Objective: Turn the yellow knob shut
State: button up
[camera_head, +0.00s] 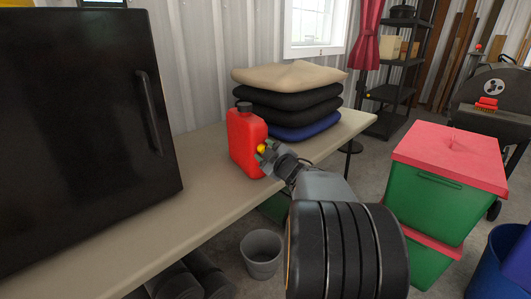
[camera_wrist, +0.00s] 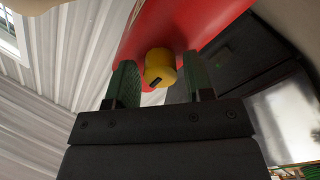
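The yellow knob (camera_head: 261,148) sits on the side of a red canister (camera_head: 243,135) with a dark cap, which stands upright on the long table. In the wrist view the knob (camera_wrist: 160,66) is a short yellow cylinder with a dark slot, on the red canister body (camera_wrist: 180,22). My gripper (camera_head: 264,155) is at the canister's side, at the knob. In the wrist view its two green-padded fingers (camera_wrist: 158,84) stand apart on either side of the knob. A gap shows on both sides, so it does not appear gripped.
The table (camera_head: 215,205) also holds a large black cabinet (camera_head: 85,130) at left and stacked folded cloths (camera_head: 290,95) behind the canister. A grey bucket (camera_head: 262,253) stands on the floor below. Green bins with red lids (camera_head: 447,185) stand to the right.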

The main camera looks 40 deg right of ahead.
jog(key=shift+o, duration=0.8)
jog(key=s+a+p, duration=0.1)
jog(key=s+p, duration=0.2)
jog(key=s, duration=1)
jog(key=shift+s, duration=0.35)
jog(key=shift+a+r+p, duration=0.1)
jog(key=shift+r+p, duration=0.05)
jog(key=shift+p, duration=0.25)
